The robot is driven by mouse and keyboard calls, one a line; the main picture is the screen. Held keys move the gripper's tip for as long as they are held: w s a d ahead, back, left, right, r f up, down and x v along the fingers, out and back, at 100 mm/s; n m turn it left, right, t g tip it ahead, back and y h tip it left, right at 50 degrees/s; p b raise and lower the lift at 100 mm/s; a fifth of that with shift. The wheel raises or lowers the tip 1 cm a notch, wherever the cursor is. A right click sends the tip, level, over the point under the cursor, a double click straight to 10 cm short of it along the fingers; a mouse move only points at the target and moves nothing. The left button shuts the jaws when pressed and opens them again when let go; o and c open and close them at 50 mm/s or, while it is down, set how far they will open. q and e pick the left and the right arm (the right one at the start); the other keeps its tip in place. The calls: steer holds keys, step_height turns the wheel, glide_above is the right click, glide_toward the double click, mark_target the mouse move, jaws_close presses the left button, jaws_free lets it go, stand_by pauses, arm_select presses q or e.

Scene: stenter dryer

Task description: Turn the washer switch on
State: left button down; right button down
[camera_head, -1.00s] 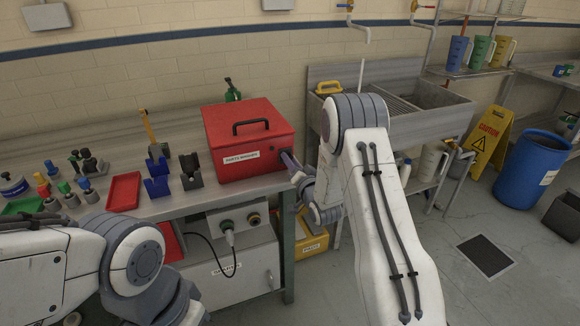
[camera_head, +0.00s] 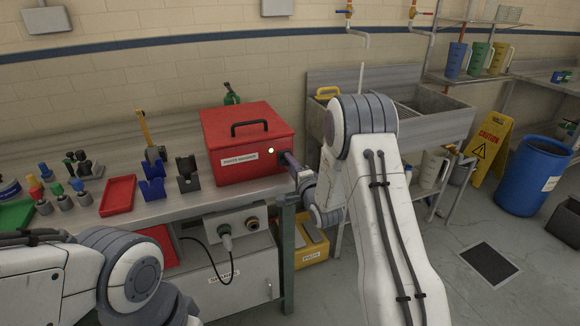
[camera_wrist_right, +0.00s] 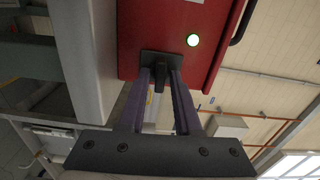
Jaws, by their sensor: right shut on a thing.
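The parts washer (camera_head: 228,128) is a red box with a black lid handle, standing on the steel bench. The washer switch (camera_wrist_right: 159,79) is a small black lever on a dark plate on the washer's right side. My right gripper (camera_wrist_right: 160,86) is shut on the switch, one finger on each side of it. In the head view my right gripper (camera_head: 285,158) reaches the washer's right side, and the switch is mostly hidden. My left gripper is out of view.
A steel sink (camera_head: 425,120) is to the right. A yellow bin (camera_head: 312,245) sits on the floor beside the bench.

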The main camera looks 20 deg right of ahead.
steer(key=shift+d+m, duration=0.1)
steer(key=shift+m, duration=0.3)
steer(key=shift+f, duration=0.1)
steer(key=c, duration=0.9)
jaws_free()
steer(key=shift+s, duration=0.1)
steer(key=s+b, duration=0.1)
steer(key=s, duration=0.9)
steer(key=shift+s+d+b, duration=0.15)
steer(key=shift+b, duration=0.25)
